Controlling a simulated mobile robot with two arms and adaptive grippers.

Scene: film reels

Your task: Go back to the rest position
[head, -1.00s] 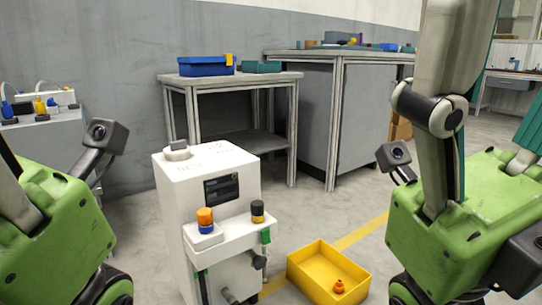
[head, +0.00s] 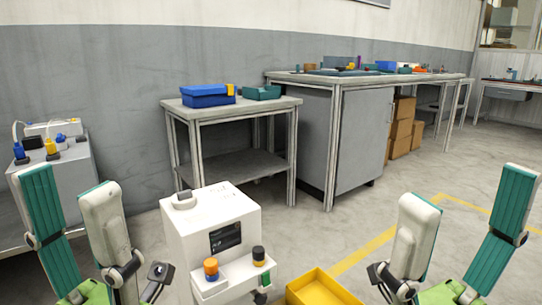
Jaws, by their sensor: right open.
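My left arm (head: 105,230) stands folded at the lower left, with green and white links and a small black camera box (head: 160,271). My right arm (head: 414,235) stands folded at the lower right in much the same pose. The green wrist parts are cut off by the bottom edge. The fingers of both grippers are out of frame, so I see nothing held.
A white machine (head: 190,230) with orange and black knobs stands in front. A yellow bin (head: 322,288) sits right of it, partly cut off. A small table (head: 275,106), a grey workbench (head: 350,150) and a left cabinet (head: 70,175) stand behind. Floor is clear at right.

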